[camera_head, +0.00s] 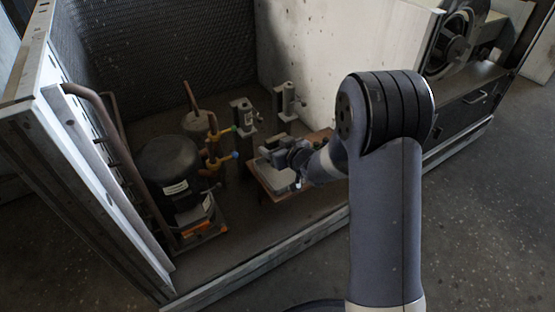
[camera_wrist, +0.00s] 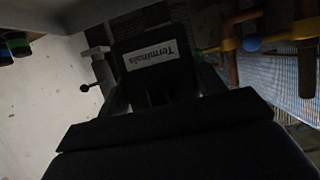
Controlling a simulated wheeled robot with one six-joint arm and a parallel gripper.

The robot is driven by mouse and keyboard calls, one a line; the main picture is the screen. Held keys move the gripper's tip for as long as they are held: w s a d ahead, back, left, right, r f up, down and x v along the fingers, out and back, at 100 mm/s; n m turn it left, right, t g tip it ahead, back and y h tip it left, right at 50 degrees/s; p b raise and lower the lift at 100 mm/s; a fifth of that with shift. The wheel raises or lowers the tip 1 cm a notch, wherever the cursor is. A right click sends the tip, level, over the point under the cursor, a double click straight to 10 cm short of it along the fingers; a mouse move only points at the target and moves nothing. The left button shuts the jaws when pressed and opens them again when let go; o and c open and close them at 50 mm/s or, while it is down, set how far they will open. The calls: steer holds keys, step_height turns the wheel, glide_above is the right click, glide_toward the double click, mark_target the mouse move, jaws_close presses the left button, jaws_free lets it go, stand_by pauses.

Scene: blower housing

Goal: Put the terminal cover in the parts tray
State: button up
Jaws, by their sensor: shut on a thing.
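The terminal cover (camera_wrist: 140,47) is a dark block with a white "Terminals" label, upside down in the wrist view. My gripper (camera_wrist: 160,92) is shut on it, with a finger on either side. In the head view my gripper (camera_head: 288,158) is over a light grey tray (camera_head: 264,168), which looks like the parts tray, on a brown board. The cover cannot be made out there. My gripper and arm hide part of the tray, and I cannot tell whether the cover touches it.
A black compressor (camera_head: 168,170) stands left of the tray, with copper pipes and blue- and yellow-marked valves (camera_head: 222,158) between. Two grey upright fittings (camera_head: 243,115) stand behind the tray. A pale wall panel (camera_head: 330,60) rises behind; the housing's front rail (camera_head: 270,258) runs in front.

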steer(key=shift+f+b, duration=0.6)
steer(key=shift+f, duration=1.05)
steer(key=shift+f+b, duration=0.55)
steer(key=shift+f, duration=0.15)
steer(key=shift+r, duration=0.1)
steer(key=o, duration=1)
steer(key=shift+r+p, duration=0.5)
steer(key=p+v, duration=0.3)
steer(key=v, duration=0.9)
